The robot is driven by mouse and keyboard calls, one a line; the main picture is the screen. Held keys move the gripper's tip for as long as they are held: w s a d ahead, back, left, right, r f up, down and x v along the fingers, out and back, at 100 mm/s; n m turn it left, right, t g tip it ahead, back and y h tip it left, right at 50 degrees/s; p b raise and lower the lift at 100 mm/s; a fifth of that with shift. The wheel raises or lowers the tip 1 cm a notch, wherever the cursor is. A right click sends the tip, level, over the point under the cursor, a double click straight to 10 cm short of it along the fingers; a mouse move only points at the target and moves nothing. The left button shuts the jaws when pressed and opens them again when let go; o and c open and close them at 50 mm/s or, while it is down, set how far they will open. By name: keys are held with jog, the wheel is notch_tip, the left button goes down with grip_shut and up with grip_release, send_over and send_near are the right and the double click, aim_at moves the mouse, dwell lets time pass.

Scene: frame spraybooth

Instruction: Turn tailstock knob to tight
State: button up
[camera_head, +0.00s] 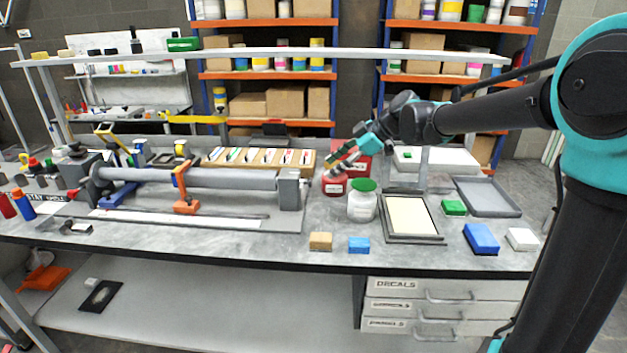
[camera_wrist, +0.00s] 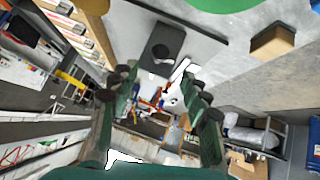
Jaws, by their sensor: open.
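The tailstock (camera_head: 290,190) is a grey upright block at the right end of the long grey tube (camera_head: 225,179) on the bench. A small pale part at its right side (camera_head: 304,190) may be the knob, but its setting is too small to read. My gripper (camera_head: 334,162) is above and to the right of the tailstock, apart from it. In the wrist view, my gripper (camera_wrist: 162,90) has its two dark green fingers spread with nothing held between them. A dark grey block with a round dark spot (camera_wrist: 163,48), likely the tailstock, shows beyond the fingertips.
A red container (camera_head: 335,183) and a clear jar with a green lid (camera_head: 362,203) stand close below my gripper. The partitioned wooden box (camera_head: 262,158) lies behind the tube. A tan block (camera_head: 320,241) and a blue block (camera_head: 359,244) sit near the front edge.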

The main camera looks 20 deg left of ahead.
aim_at(308, 182)
jog(key=x, duration=0.8)
jog(key=shift+a+f, duration=0.2)
jog(key=shift+a, duration=0.05)
jog(key=shift+c, duration=0.4)
grip_shut()
